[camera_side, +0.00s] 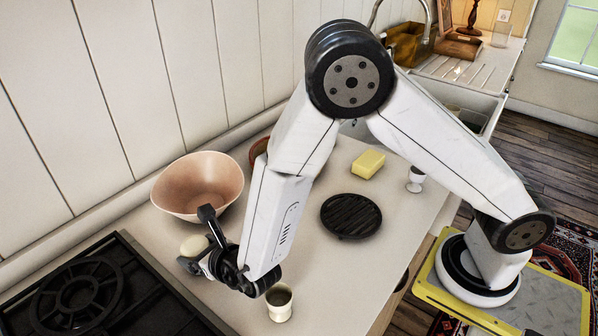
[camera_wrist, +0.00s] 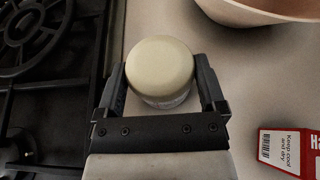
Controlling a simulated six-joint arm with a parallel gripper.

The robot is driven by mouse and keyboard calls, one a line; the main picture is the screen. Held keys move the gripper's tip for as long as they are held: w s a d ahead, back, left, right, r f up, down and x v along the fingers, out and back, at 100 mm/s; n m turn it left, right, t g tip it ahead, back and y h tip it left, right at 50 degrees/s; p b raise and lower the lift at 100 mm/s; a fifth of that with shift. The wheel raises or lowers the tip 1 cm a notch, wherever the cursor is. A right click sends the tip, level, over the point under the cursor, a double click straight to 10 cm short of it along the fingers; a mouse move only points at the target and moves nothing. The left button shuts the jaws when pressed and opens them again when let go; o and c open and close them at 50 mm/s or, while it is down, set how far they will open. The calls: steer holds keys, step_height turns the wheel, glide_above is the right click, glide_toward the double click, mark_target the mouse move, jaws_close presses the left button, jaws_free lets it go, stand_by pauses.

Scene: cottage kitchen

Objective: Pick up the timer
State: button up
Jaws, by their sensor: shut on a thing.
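The timer (camera_wrist: 160,68) is a round, cream-topped thing seen from above in the wrist view. My gripper (camera_wrist: 162,85) has one finger on each side of it and is shut on it. In the side view the timer (camera_side: 194,245) shows as a pale round top at the end of my gripper (camera_side: 196,256), just in front of the pink bowl. I cannot tell whether it touches the counter or is held a little above it.
A pink bowl (camera_side: 198,185) stands close behind the gripper. The black stove (camera_side: 85,295) lies to the left. A cream cup (camera_side: 279,302), a black round trivet (camera_side: 351,215), a yellow block (camera_side: 368,164) and an egg cup (camera_side: 416,178) stand rightward. A red box (camera_wrist: 289,151) lies at lower right.

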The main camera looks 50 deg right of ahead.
steer(key=shift+r, duration=5)
steer(key=shift+r, duration=0.1)
